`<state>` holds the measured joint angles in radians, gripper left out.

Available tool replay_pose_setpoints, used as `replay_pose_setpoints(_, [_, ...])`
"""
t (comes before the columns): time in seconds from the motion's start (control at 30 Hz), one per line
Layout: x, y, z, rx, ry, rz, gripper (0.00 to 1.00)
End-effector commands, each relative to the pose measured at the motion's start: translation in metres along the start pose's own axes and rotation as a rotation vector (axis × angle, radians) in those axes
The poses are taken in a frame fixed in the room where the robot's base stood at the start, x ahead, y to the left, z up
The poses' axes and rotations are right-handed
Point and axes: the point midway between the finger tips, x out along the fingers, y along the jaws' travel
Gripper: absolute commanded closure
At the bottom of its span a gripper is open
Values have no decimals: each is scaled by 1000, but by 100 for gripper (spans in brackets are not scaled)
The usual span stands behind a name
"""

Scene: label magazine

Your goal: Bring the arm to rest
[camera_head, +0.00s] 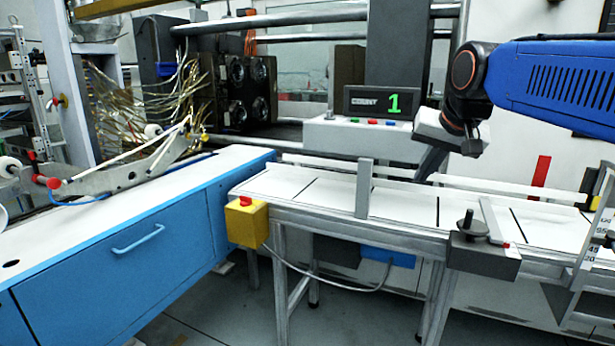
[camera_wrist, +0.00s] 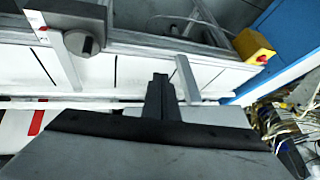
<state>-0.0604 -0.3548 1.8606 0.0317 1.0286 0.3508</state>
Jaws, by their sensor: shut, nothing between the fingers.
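My gripper (camera_head: 430,163) hangs over the back edge of the white conveyor (camera_head: 410,203) in the head view, below my blue and black arm. In the wrist view my gripper (camera_wrist: 160,82) shows as a dark narrow shape with the fingers together and nothing between them. The conveyor also shows behind it in the wrist view (camera_wrist: 214,76). Whether the fingertips touch anything I cannot tell.
A grey control box (camera_head: 365,137) with a display reading 1 stands behind the conveyor.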

Motion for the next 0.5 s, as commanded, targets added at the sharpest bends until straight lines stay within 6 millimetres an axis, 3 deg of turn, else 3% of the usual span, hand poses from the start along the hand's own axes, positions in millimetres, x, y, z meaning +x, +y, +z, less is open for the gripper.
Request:
replay_pose_setpoints(0.03, [1, 12, 24, -20, -11, 9, 100])
replay_pose_setpoints(0.5, [48, 116, 248, -240, -135, 77, 100])
